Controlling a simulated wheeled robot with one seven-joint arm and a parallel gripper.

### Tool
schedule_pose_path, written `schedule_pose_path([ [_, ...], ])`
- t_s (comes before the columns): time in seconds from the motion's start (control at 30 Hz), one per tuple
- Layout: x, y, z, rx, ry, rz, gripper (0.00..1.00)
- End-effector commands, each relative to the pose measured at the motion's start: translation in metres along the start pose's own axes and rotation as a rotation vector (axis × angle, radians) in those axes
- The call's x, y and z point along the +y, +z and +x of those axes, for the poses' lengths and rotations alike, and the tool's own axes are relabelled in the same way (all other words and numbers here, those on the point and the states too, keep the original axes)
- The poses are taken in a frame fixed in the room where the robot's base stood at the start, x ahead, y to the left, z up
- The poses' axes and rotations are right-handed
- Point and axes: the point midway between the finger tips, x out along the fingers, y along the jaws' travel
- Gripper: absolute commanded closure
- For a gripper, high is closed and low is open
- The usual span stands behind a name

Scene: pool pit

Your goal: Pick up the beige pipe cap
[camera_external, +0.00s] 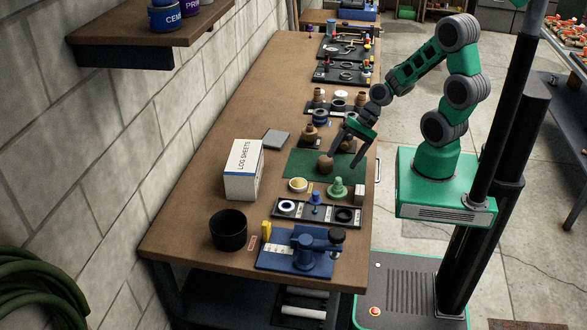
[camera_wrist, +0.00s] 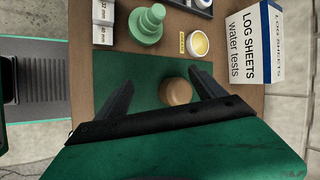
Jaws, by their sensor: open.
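A small round tan-brown piece (camera_external: 325,163), which looks like the beige pipe cap, sits on the green mat (camera_external: 298,163). In the wrist view the cap (camera_wrist: 177,91) shows as a short rounded form, nearer the right finger than the left. My gripper (camera_external: 348,158) is open and empty, pointing down above the mat, just right of the cap in the external view. Its two dark fingers (camera_wrist: 158,82) spread on either side of the cap in the wrist view. I cannot tell the exact height of the fingertips over the mat.
A green stepped fitting (camera_external: 338,188) and a yellow-filled cup (camera_external: 298,185) stand beside the mat. A log sheets box (camera_external: 244,170) stands to the left. Brown fittings (camera_external: 310,133) stand behind. A parts tray (camera_external: 316,211) and blue vise (camera_external: 305,253) are in front.

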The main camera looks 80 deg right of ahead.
Motion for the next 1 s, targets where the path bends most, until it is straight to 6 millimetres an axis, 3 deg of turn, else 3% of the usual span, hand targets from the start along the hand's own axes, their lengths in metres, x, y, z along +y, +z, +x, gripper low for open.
schedule_pose_path([
  [0.03,0.009,-0.006,0.01,-0.035,-0.097,0.224,0.21],
  [0.1,0.008,-0.013,0.013,-0.086,-0.252,0.522,0.21],
  [0.2,0.015,-0.024,0.013,-0.146,-0.418,0.872,0.21],
  [0.4,0.028,-0.037,0.006,-0.234,-0.643,1.331,0.21],
  [0.53,0.025,-0.041,0.008,-0.251,-0.679,1.398,0.21],
  [1.0,-0.005,-0.045,0.044,-0.251,-0.67,1.386,0.21],
])
